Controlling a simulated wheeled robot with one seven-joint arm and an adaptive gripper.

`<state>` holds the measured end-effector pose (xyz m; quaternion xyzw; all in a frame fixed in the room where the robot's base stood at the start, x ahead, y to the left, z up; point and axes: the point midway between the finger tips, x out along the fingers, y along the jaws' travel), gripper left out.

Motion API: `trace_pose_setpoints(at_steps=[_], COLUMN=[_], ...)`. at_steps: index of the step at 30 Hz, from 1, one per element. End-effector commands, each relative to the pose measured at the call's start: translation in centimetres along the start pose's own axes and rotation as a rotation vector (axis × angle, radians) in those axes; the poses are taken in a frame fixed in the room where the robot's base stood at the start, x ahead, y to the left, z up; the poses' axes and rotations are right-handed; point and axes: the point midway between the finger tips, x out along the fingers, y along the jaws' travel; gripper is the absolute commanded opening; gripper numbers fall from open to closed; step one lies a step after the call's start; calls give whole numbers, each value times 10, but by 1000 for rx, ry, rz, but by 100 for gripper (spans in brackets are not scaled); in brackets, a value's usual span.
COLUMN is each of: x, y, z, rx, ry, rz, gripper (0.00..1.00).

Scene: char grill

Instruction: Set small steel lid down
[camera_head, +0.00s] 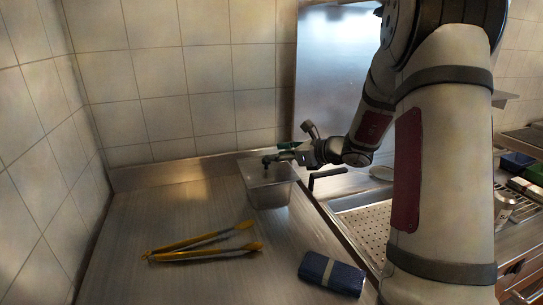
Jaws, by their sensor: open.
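My gripper (270,160) is small in the view, at the end of my arm, just over a small steel pan (268,196) at the back of the counter. Its jaws are open. The pan stands near the back wall.
Yellow-handled tongs (205,243) lie on the steel counter (130,215). A dark blue wrapped bundle (332,274) lies at the front right. A perforated tray (370,226) is right of the pan. The counter between tongs and bundle is clear. Tiled walls bound the left and back.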

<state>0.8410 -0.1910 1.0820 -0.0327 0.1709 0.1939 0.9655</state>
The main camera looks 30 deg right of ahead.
Motion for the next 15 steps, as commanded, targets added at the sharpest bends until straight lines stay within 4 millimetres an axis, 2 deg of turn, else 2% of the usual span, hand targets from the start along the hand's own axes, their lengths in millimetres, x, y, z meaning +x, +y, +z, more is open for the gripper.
trace_pose_setpoints(at_steps=[1, 6, 12, 15], x=[-12, -48, -75, -81], y=[-1, -1, 0, 1], z=[1, 0, 0, 0], rx=[-1, -1, 0, -2], ry=[-1, 0, -1, 1], rz=[-3, -2, -1, 2], gripper=[43, 43, 43, 43])
